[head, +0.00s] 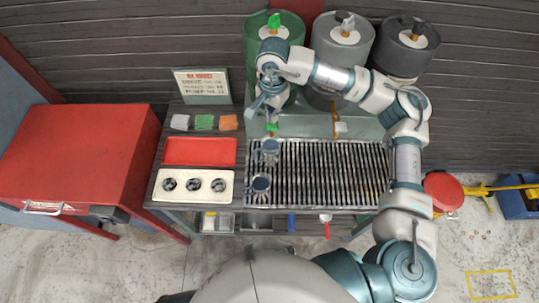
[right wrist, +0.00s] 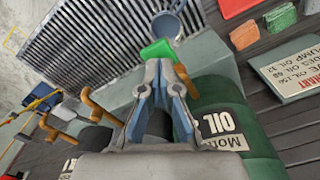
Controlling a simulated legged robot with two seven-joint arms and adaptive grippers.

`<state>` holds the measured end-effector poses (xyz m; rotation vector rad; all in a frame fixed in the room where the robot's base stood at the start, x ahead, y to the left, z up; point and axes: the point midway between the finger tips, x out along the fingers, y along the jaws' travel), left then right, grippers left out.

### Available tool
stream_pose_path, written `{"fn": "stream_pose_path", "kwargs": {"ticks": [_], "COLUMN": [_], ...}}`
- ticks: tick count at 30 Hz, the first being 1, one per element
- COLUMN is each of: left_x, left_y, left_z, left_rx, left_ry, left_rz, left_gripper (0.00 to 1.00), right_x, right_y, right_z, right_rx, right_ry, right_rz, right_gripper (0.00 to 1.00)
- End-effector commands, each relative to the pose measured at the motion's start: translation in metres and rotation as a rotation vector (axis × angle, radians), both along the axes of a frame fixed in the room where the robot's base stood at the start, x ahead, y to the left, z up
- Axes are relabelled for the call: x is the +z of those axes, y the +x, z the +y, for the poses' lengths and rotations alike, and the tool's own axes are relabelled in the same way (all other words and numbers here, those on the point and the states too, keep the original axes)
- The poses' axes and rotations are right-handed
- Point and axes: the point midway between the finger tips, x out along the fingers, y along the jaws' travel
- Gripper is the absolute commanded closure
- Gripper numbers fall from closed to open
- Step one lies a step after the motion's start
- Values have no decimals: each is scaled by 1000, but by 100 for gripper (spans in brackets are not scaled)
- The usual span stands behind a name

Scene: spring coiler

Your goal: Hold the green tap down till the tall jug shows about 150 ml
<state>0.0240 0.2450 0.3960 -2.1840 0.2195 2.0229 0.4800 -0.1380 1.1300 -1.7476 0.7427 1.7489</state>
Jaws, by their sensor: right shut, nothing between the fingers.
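The green tap (head: 272,127) sticks out from the foot of the green drum (head: 262,34); its green handle (right wrist: 157,51) also shows in the right wrist view. My right gripper (head: 262,104) is shut and empty, its fingertips (right wrist: 162,72) right at the handle. I cannot tell whether they touch it. One grey-blue jug (head: 270,150) stands on the grate below the green tap; it shows partly in the right wrist view (right wrist: 168,24). A second such jug (head: 260,187) stands nearer to me. Which is taller and their fill levels cannot be read. My left gripper is not in view.
Two grey drums (head: 342,45) (head: 405,46) with orange-brown taps stand right of the green one. The slatted grate (head: 330,175) is clear to the right of the jugs. A sign (head: 202,87), coloured cloths, a red tray (head: 200,152) and a cream three-hole holder (head: 193,200) lie left.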

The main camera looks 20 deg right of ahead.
Motion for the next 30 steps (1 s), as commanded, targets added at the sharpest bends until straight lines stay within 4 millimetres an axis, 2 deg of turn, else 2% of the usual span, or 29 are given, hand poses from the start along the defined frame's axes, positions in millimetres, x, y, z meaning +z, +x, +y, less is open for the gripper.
{"fn": "stream_pose_path", "kwargs": {"ticks": [30], "left_x": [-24], "left_y": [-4], "left_z": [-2], "left_rx": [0], "left_ry": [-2], "left_rz": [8], "left_gripper": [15], "right_x": [-32], "right_y": [1], "right_z": [0], "right_rx": [-1], "right_ry": [-1], "right_rz": [1], "right_gripper": [100]}}
